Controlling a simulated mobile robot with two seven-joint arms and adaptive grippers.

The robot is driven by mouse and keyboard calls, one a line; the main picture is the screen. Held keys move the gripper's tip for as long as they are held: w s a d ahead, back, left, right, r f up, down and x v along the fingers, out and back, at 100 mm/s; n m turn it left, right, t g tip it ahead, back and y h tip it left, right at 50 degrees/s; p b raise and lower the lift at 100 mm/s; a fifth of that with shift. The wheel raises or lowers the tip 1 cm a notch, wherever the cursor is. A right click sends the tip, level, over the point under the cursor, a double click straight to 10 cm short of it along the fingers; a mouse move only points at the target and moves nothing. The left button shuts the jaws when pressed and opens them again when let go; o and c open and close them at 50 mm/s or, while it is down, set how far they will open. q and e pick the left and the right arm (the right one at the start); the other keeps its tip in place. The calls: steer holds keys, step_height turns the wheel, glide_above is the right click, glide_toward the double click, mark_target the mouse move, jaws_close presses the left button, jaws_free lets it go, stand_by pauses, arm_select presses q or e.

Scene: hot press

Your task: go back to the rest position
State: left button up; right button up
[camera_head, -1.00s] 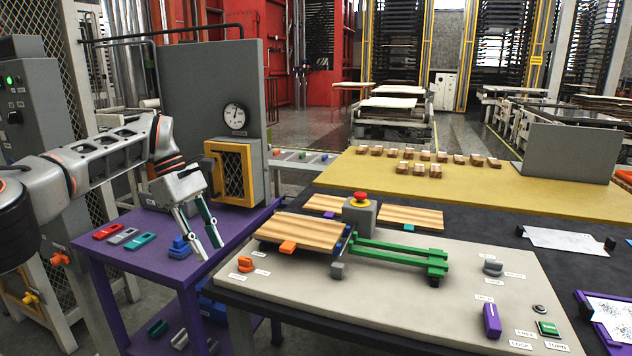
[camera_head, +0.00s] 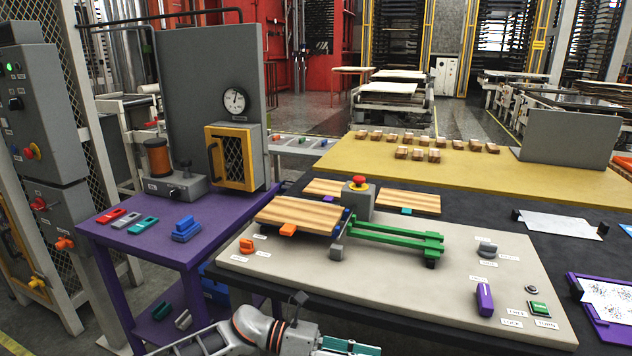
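My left arm comes in low along the bottom edge, and my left gripper (camera_head: 348,347) lies at the bottom centre, in front of the grey-topped table (camera_head: 400,290). Only its upper part with a teal finger pad shows; the rest is cut off by the frame edge, so its opening cannot be read. I see nothing held in the part that shows. My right gripper is not in view.
The purple table (camera_head: 150,249) at left holds a blue block (camera_head: 186,228), coloured tags and a grey press panel (camera_head: 205,100) with a gauge. The grey-topped table holds a wooden board (camera_head: 300,216), green rails (camera_head: 390,236) and a red button (camera_head: 358,181).

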arm_select(q)
steer(key=s+a+f+n+t+y, duration=0.2)
steer(key=a+f+n+t+y, duration=0.45)
steer(key=n, duration=1.15)
steer(key=s+a+f+n+t+y, duration=0.15)
steer(key=a+f+n+t, duration=0.25)
steer(key=a+n+t, duration=0.95)
steer(key=s+a+f+n+g+y, duration=0.3)
steer(key=s+a+f+n, duration=0.2)
steer(key=s+n, duration=0.2)
steer(key=s+a+f+n+g+y, duration=0.3)
steer(key=s+a+f+n, duration=0.2)
steer(key=s+f+n, duration=0.1)
steer(key=shift+s+a+f+n+g+p, duration=0.3)
steer(key=shift+s+n+p, duration=0.15)
steer(key=shift+s, duration=0.55)
steer(key=shift+d, duration=0.1)
